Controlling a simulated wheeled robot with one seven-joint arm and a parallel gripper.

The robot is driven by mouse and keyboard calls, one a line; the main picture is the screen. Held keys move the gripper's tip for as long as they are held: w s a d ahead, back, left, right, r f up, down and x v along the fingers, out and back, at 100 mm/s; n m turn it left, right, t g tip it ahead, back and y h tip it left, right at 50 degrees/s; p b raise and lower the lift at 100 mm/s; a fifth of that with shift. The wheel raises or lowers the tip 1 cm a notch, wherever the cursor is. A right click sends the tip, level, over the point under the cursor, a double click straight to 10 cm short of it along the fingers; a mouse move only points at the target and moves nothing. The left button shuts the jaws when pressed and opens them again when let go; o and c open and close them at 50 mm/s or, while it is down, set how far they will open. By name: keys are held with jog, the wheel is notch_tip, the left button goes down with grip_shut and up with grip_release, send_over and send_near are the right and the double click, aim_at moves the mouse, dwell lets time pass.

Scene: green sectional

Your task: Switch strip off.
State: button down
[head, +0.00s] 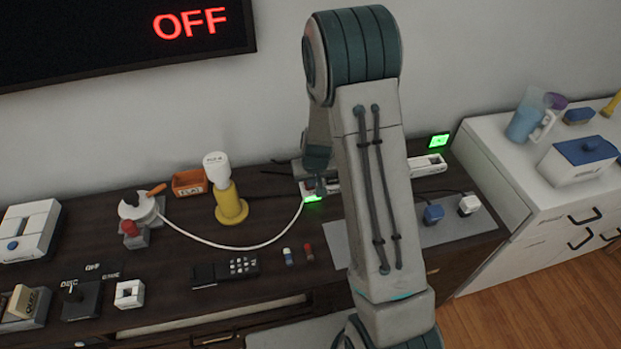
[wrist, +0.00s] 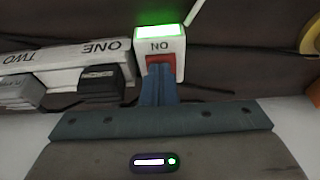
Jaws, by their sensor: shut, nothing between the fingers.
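The white power strip (head: 427,164) lies on the dark cabinet top, with its middle hidden behind my arm in the head view. Its switch end shows in the wrist view, with a red switch (wrist: 160,61), an upside-down "ON" label and a lit green lamp (wrist: 160,32). Upside-down "ONE" and "TWO" labels mark the strip body (wrist: 75,55). My gripper (wrist: 158,72) is shut and empty, its fingertips right at the red switch and covering its near part. Whether they touch or press it, I cannot tell.
A black plug (wrist: 100,82) and a grey plug (wrist: 18,92) sit beside the fingers. A white cable (head: 240,247) runs left from the strip. A yellow-and-white bottle (head: 228,195) stands left. The wall screen (head: 125,40) reads "OFF".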

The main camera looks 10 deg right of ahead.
aim_at(312, 189)
jog(key=p+v, duration=0.2)
jog(key=v, duration=0.1)
jog(key=w+p+v, duration=0.1)
jog(key=shift+s+r, duration=0.15)
jog(key=shift+r, duration=0.35)
jog(key=shift+s+r+b, duration=0.2)
jog(key=shift+r+b, duration=0.1)
jog(key=shift+r, duration=0.05)
jog(key=v, duration=0.8)
jog(key=shift+s, duration=0.35)
jog(key=shift+w+r+b, duration=0.35)
jog(key=shift+w+b, duration=0.45)
jog(key=shift+b, duration=3.1)
jog(key=shift+f, duration=0.1)
